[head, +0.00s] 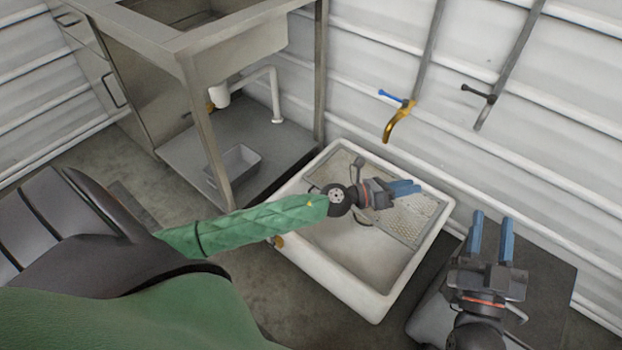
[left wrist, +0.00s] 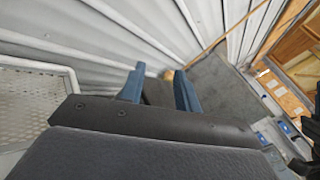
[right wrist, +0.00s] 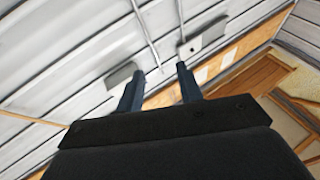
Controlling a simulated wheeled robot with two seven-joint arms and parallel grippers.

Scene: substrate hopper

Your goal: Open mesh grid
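The mesh grid (head: 418,222) is a perforated grey metal panel lying over the far part of a white basin (head: 350,290) on the floor. Its middle is partly hidden behind my left gripper (head: 417,187). That gripper is above the grid, fingers toward the right, open and empty. Perforated metal also shows at the left edge of the left wrist view (left wrist: 22,95), apart from the fingers. My right gripper (head: 493,220) is to the right of the basin, open and empty, fingers pointing toward the wall.
A metal sink stand (head: 190,75) with a lower shelf and a small grey bin (head: 236,165) stands at the upper left. A yellow tap with a blue handle (head: 397,118) is on the white ribbed wall. A dark-topped box (head: 548,285) lies below my right gripper.

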